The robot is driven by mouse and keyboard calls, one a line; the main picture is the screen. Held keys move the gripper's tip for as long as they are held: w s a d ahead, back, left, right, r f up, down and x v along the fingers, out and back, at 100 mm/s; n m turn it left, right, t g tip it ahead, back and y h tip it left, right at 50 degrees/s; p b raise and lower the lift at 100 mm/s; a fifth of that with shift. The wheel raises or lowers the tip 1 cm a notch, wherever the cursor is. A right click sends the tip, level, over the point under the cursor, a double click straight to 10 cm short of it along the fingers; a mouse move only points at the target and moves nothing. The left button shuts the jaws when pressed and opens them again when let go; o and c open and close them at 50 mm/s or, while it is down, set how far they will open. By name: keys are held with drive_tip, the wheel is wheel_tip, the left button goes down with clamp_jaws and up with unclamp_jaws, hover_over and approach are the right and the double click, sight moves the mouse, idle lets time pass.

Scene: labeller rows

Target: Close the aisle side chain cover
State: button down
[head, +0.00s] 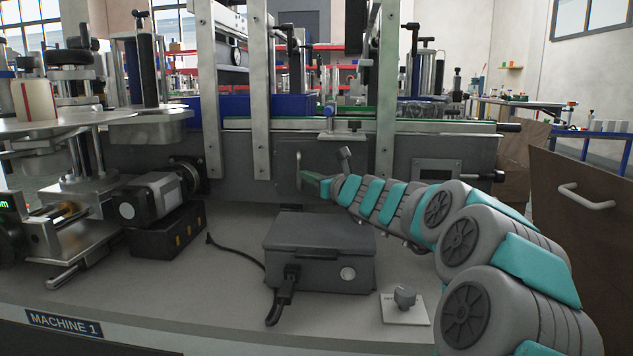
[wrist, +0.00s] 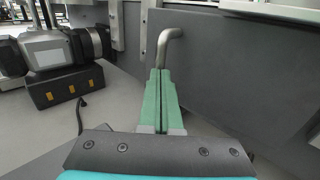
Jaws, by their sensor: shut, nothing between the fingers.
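A dark grey panel (head: 250,196) with a bent metal bar handle (head: 299,172) runs along the machine's near side below the conveyor; I take it as the chain cover. The panel (wrist: 240,70) and its handle (wrist: 166,50) also show in the wrist view. My gripper (head: 312,184) is at the handle, its green fingers shut together and empty. In the wrist view the fingertips (wrist: 158,72) overlap the handle's lower end; I cannot tell if they touch it. How far the cover stands open is not clear.
A grey box (head: 320,245) with a plugged cable sits on the bench in front, beside a small knob switch (head: 404,298). A motor (head: 150,198) stands at left. Upright metal posts rise before the conveyor (head: 440,127). A brown panel with a handle (head: 586,198) stands at right.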

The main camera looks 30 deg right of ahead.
sight(292, 168)
drive_tip(key=shift+w+a+r, duration=0.1)
drive_tip(key=shift+w, duration=0.1)
idle(0.3)
drive_tip(key=w+p, duration=0.1)
drive_tip(key=p, duration=0.1)
drive_tip(key=w+p, duration=0.2)
drive_tip(key=shift+w+d+r+p, duration=0.1)
drive_tip(key=shift+d+p, duration=0.1)
drive_tip(key=shift+p, duration=0.15)
drive_tip(key=shift+f, duration=0.2)
drive_tip(key=s, duration=1.4)
drive_tip(key=shift+s, duration=0.1)
drive_tip(key=shift+a, duration=0.15)
